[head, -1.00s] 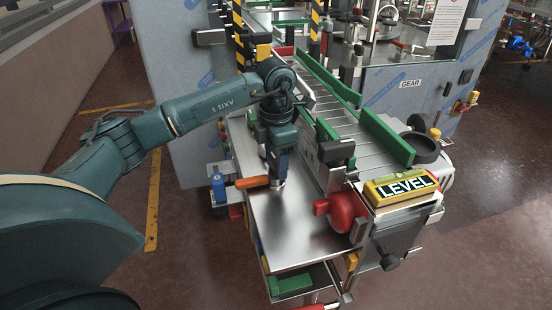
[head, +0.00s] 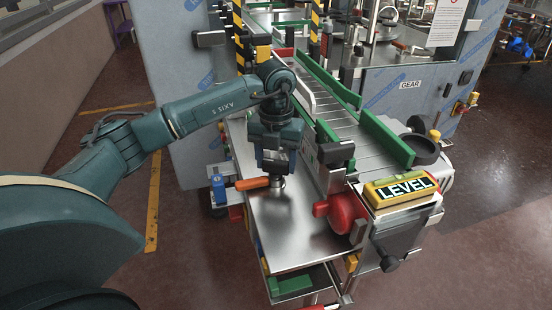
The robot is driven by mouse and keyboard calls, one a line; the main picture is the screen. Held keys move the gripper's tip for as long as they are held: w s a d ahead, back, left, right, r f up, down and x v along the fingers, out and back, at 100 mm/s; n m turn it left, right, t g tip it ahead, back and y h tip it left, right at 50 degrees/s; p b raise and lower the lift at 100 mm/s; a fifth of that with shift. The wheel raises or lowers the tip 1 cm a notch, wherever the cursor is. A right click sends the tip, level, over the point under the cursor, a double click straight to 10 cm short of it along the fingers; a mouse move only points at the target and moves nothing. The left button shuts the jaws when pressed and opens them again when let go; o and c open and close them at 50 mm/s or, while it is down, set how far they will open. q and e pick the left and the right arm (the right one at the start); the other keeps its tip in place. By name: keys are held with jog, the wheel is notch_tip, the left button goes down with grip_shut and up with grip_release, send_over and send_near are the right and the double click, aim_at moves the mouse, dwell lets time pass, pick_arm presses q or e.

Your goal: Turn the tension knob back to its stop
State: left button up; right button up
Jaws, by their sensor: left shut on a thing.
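My left gripper (head: 277,174) reaches straight down onto the steel worktop at the front left of the machine. An orange handle (head: 252,183) sticks out to the left, right beside the knob; I cannot tell whether the two are joined. My right gripper is not in view.
The bare worktop (head: 300,235) is clear in front of the gripper. The conveyor with green rails (head: 387,140) runs behind. An open drawer (head: 318,290) is below.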

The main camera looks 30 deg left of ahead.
aim_at(276, 162)
pick_arm(q)
jog(key=shift+n, duration=1.4)
jog(key=o, duration=1)
jog(key=shift+r, duration=0.1)
notch_tip(276, 162, up, 13)
